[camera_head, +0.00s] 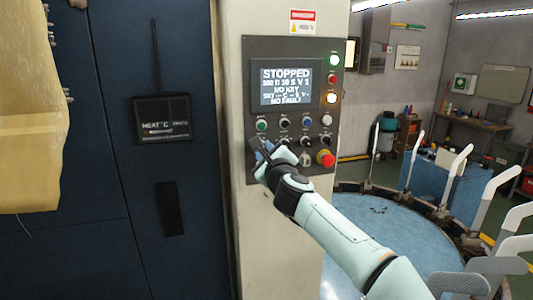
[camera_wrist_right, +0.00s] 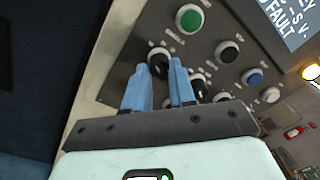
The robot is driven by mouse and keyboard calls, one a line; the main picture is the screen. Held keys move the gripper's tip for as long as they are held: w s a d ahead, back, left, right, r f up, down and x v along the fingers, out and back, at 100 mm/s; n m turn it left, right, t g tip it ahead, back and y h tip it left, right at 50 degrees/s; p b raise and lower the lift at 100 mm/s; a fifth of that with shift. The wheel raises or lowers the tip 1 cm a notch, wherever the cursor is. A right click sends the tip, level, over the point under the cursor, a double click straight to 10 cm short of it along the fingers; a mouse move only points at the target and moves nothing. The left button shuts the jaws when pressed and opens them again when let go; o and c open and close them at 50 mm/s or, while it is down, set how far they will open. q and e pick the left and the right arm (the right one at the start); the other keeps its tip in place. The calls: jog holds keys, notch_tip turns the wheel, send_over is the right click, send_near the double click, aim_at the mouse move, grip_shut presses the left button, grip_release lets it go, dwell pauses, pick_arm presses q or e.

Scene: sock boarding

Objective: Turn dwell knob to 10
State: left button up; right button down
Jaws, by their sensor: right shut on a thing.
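The control panel (camera_head: 293,85) has a lit screen (camera_head: 286,87) reading STOPPED, with smaller lines below that include NO KEY and NO FAULT. My right gripper (camera_head: 260,150) is at the panel's lower left. In the wrist view, its two blue fingers (camera_wrist_right: 165,75) are shut on a small black knob (camera_wrist_right: 157,57), one fingertip on each side. Another black knob (camera_wrist_right: 199,84) is just right of the fingers. The knob labels are too small to read, so I cannot tell which is the dwell knob. The gripper hides the held knob in the head view.
A red emergency button (camera_head: 326,158) stands out at the panel's lower right. A round blue table (camera_head: 375,235) ringed by upright white boards lies right of the column.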

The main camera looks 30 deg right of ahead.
jog(key=c, duration=0.9)
grip_release()
jog(key=shift+w, duration=0.1)
jog(key=shift+c, duration=0.2)
pick_arm(q)
jog(key=shift+g, duration=0.3)
jog(key=shift+s+f+b, duration=1.5)
jog(key=shift+s+f, duration=0.45)
jog(key=shift+s, duration=0.15)
pick_arm(e)
jog(key=v, duration=1.3)
jog(key=shift+s, duration=0.25)
jog(key=shift+a, duration=0.1)
